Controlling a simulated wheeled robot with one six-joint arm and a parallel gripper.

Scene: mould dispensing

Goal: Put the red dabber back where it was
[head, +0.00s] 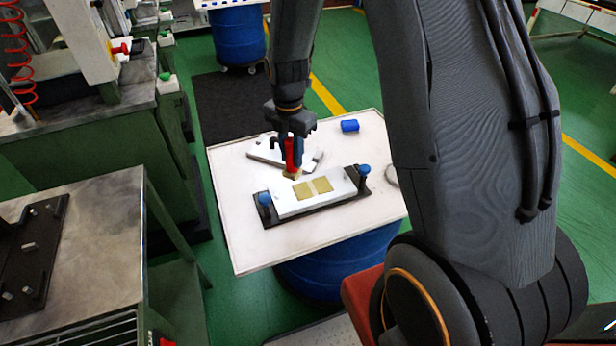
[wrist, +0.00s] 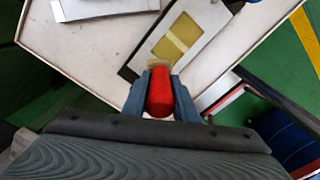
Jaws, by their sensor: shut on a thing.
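My gripper (head: 291,145) points down over the white table and is shut on the red dabber (head: 294,158). The dabber has a red handle and a tan tip (head: 293,175), which hangs at the back edge of the mould block (head: 288,203); I cannot tell if it touches. In the wrist view the red dabber (wrist: 159,95) sits between the blue-grey fingers of the gripper (wrist: 160,82), its tan tip (wrist: 155,66) partly hidden. The silvery mould block has two gold rectangles and sits in a black base with blue knobs.
A second silvery plate (head: 262,152) lies behind the mould block. A blue cylinder (head: 349,126) lies on the white table (head: 235,240) at the back right, and a round grey thing (head: 391,176) is at the right edge. The table's front left is clear.

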